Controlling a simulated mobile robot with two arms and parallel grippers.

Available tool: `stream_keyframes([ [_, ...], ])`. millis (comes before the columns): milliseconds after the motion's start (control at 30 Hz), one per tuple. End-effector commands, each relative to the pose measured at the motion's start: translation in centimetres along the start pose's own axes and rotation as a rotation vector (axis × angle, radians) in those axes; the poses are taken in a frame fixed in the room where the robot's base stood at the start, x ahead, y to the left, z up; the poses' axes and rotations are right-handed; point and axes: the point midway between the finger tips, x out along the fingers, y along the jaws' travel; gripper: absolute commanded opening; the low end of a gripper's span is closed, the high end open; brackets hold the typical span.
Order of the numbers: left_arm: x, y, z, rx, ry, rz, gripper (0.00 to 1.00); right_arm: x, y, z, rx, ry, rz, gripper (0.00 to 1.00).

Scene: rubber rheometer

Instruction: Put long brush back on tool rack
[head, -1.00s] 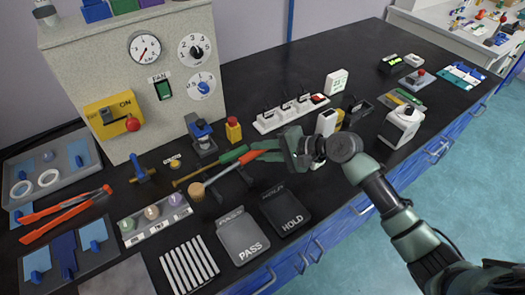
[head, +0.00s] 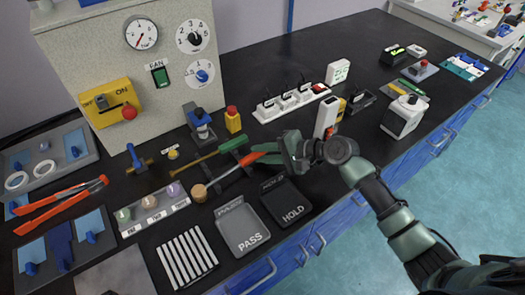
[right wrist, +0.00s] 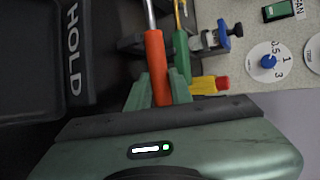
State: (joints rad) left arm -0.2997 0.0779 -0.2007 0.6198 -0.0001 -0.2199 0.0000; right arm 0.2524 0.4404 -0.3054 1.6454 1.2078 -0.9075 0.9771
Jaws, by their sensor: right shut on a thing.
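The long brush has a tan round head (head: 199,192), a thin shaft and an orange-red handle (head: 262,153). My right gripper (head: 287,152) is shut on that handle, which also shows between the fingers in the right wrist view (right wrist: 157,72). The brush lies slantwise, head to the left, over or at the black tool rack (head: 236,177). I cannot tell whether it touches the rack. A green-handled tool (head: 233,145) with a brass-coloured rod lies just behind it; its handle is close beside the fingers in the right wrist view (right wrist: 181,55). My left gripper is out of view.
PASS tray (head: 243,230) and HOLD tray (head: 286,203) lie in front of the rack. A row of small pots (head: 152,207) stands to the left. A yellow-and-red block (head: 233,121) and a power strip (head: 291,103) are behind. Bare bench lies in the upper middle.

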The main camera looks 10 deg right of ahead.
Motion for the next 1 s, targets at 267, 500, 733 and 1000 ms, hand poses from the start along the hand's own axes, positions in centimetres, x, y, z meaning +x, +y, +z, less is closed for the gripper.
stream_keyframes([
  [267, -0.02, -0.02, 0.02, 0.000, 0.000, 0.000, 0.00, 0.00, -0.05, 0.02, 0.000, 0.000, -0.001, 0.35],
  [500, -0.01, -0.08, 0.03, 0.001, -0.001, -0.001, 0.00, 0.03, 0.15, 0.03, 0.001, -0.001, 0.003, 0.46],
  [733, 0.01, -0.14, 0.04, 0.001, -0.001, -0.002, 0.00, 0.06, 0.37, 0.05, 0.002, -0.002, 0.008, 0.46],
  [1000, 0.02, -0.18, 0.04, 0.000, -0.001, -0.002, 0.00, 0.10, 0.64, 0.06, 0.003, -0.003, 0.013, 0.73],
])
